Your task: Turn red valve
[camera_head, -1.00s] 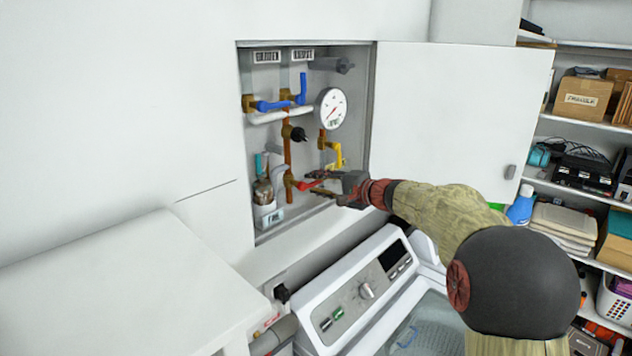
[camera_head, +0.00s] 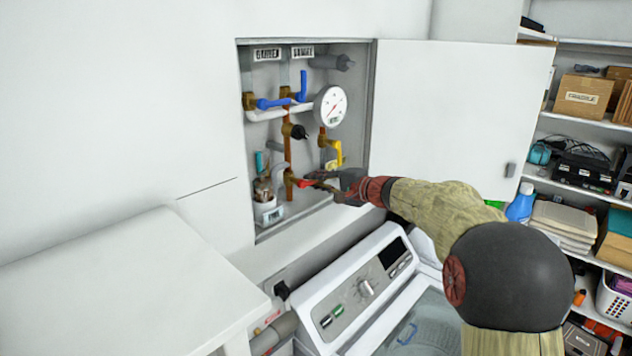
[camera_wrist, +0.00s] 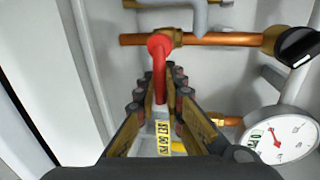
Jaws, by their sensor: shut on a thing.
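The red valve (camera_head: 304,184) is a red lever on a copper pipe, low in the open wall cabinet. In the wrist view the red valve (camera_wrist: 159,62) runs from its round head at the pipe down between my fingers. My gripper (camera_head: 318,182) reaches into the cabinet from the right. In the wrist view my gripper (camera_wrist: 162,90) has its fingers on both sides of the lever, shut on it. The lever's lower end lies between the fingers.
The cabinet also holds blue valves (camera_head: 272,104), a yellow valve (camera_head: 336,150), a black knob (camera_head: 299,132) and a round gauge (camera_head: 331,106). The open cabinet door (camera_head: 455,115) stands to the right. A white washing machine (camera_head: 350,300) is below. Shelves (camera_head: 575,125) stand at far right.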

